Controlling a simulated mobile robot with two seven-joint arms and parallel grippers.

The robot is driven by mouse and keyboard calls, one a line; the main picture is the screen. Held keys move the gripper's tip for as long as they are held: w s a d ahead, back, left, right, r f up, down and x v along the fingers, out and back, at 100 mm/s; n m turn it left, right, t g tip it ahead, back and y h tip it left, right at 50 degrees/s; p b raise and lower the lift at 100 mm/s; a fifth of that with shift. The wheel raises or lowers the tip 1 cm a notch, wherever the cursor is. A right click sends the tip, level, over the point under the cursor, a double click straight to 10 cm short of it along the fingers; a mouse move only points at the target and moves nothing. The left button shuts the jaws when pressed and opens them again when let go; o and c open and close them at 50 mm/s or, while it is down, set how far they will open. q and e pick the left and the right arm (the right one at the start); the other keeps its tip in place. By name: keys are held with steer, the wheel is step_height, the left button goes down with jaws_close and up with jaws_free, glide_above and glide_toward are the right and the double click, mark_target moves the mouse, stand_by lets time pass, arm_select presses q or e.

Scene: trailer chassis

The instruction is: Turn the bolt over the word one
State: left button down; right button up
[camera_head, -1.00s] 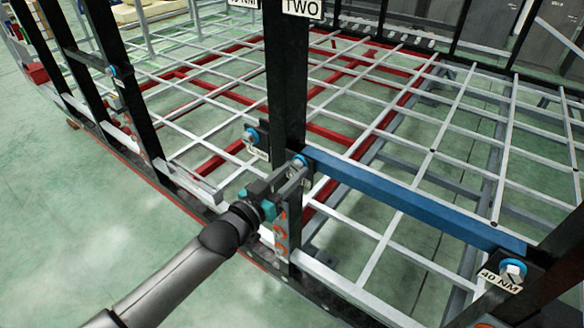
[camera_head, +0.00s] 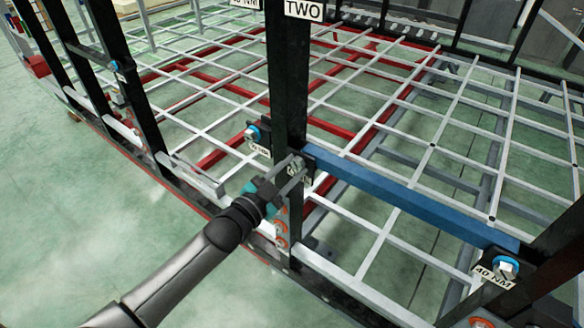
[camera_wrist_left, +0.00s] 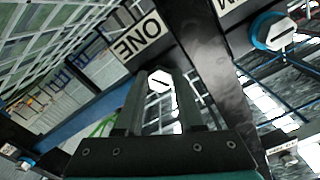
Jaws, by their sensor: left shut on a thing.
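The bolt (camera_wrist_left: 159,80) with a pale hexagonal head sits between my left fingertips in the left wrist view, beside a white label reading ONE (camera_wrist_left: 140,36). My right gripper is not in view.
Another bolt with a blue ring (camera_head: 252,134) is just left of the post. A label reading TWO (camera_head: 304,10) is higher on it. The blue beam (camera_head: 410,198) runs right to a bolt (camera_head: 506,267) labelled 40 NM. A metal grid (camera_head: 390,130) lies behind.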

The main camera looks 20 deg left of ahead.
arm_select(q)
steer(key=shift+s+f, duration=0.15)
steer(key=shift+f, duration=0.1)
steer(key=c, duration=0.9)
jaws_free()
steer(key=o, duration=0.3)
steer(key=shift+s+a+r, duration=0.1)
steer(key=shift+s+r, duration=0.05)
steer(key=shift+r, duration=0.05)
steer(key=shift+o, duration=0.4)
steer(key=v, duration=1.5)
